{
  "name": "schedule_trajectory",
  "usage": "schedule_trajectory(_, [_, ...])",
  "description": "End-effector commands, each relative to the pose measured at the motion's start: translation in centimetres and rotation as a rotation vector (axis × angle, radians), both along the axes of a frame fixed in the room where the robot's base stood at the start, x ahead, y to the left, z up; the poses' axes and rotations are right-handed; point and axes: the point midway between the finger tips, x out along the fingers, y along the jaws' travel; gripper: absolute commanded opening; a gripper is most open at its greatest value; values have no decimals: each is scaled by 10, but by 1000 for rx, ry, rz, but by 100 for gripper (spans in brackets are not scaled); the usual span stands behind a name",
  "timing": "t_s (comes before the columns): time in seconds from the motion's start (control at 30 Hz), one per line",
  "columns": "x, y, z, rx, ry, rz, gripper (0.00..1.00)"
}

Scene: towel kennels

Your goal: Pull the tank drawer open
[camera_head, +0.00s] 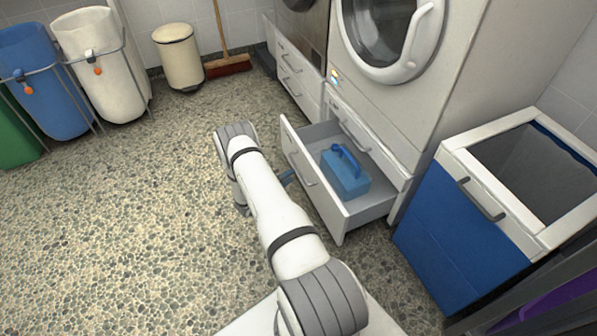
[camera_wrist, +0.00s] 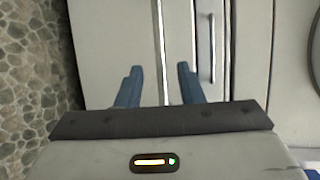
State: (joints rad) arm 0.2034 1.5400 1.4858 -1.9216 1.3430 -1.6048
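The tank drawer (camera_head: 328,203) under the front-loading machine stands pulled out. A blue tank (camera_head: 345,172) with a carry handle sits inside it. The drawer's front has a grey bar handle (camera_head: 303,169). My gripper (camera_head: 288,176) is just outside this front, close to the handle; the arm hides most of it. In the wrist view the two blue fingers of my gripper (camera_wrist: 158,85) are apart, with nothing clearly held between them. Whether they touch the drawer handle cannot be told.
A blue bin cabinet (camera_head: 455,235) stands right of the drawer. The machine (camera_head: 440,100) rises behind it. Another bar handle (camera_head: 356,136) is on the panel behind the drawer. A broom (camera_head: 228,66) and cream bin (camera_head: 179,58) stand at the back. The pebbled floor (camera_head: 120,230) at left is clear.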

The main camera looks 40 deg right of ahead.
Motion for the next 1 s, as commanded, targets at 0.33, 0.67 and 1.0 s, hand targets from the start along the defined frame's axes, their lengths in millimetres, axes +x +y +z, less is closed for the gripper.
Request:
schedule_trajectory(0.33, [8,-52,-11,1,-4,-6,34])
schedule_trajectory(0.67, [10,-62,-11,1,-3,-5,34])
schedule_trajectory(1.0, [9,-62,-11,1,-3,-5,13])
